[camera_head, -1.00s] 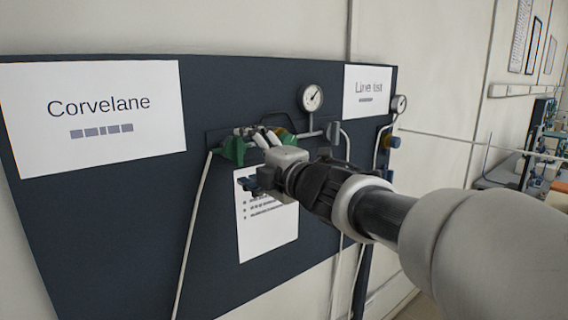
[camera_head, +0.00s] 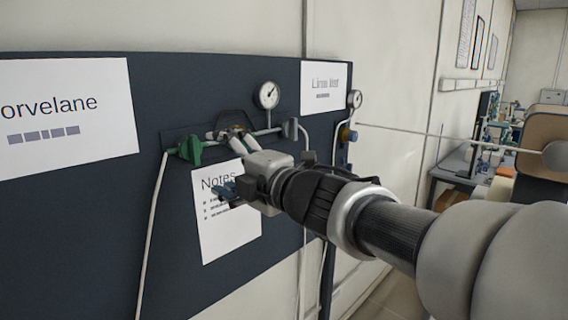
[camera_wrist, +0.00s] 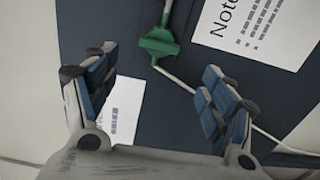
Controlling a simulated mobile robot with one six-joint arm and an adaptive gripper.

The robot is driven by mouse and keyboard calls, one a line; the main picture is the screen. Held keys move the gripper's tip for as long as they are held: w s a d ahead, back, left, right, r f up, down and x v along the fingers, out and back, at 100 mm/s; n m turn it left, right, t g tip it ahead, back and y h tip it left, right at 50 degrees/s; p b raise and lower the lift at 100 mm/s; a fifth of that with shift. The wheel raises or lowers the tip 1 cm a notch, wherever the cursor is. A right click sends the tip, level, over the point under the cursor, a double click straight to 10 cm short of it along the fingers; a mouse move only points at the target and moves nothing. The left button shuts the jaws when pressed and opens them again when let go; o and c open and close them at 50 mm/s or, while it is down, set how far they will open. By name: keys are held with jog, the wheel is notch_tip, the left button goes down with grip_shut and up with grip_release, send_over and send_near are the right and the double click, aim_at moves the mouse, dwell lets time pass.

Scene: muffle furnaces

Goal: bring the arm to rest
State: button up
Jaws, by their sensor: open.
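My gripper (camera_head: 226,192) is in front of the dark wall panel, over the lower left of the pipework and beside the Notes sheet (camera_head: 228,236). In the wrist view my gripper (camera_wrist: 155,95) shows two blue-padded fingers spread apart with nothing between them. A green valve handle (camera_head: 190,150) is on the panel, up and left of my gripper. The green handle (camera_wrist: 158,42) also shows in the wrist view, beyond the fingertips and apart from them. My gripper body hides part of the pipework and the sheet.
The dark panel (camera_head: 90,225) carries a Corvelane sign (camera_head: 65,115), a Line list sign (camera_head: 326,88) and two gauges (camera_head: 267,95) (camera_head: 354,99). A thin white hose (camera_head: 152,225) hangs from the green handle. A bench (camera_head: 462,165) and a brown-backed chair (camera_head: 540,150) stand at the right.

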jog(key=d+f+m+t+h, duration=0.35)
jog(key=d+m+h, duration=0.7)
jog(key=d, duration=0.65)
jog(key=s+d+f+m+g+h, duration=0.3)
jog(key=s+d+f+m, duration=0.4)
jog(key=d+f+m, duration=0.15)
jog(key=s+d+f+m+g, duration=0.1)
jog(key=s+f+m+g, duration=0.3)
jog(key=s+f, duration=0.3)
jog(key=s+d+f+m+g, duration=0.2)
jog(key=s+f, duration=0.6)
jog(key=s, duration=0.7)
jog(key=m+g, duration=0.1)
jog(key=m, duration=0.1)
jog(key=shift+d+m+g, duration=0.15)
jog(key=shift+m+g, duration=0.2)
jog(key=shift+m, duration=0.05)
jog(key=shift+r, duration=0.1)
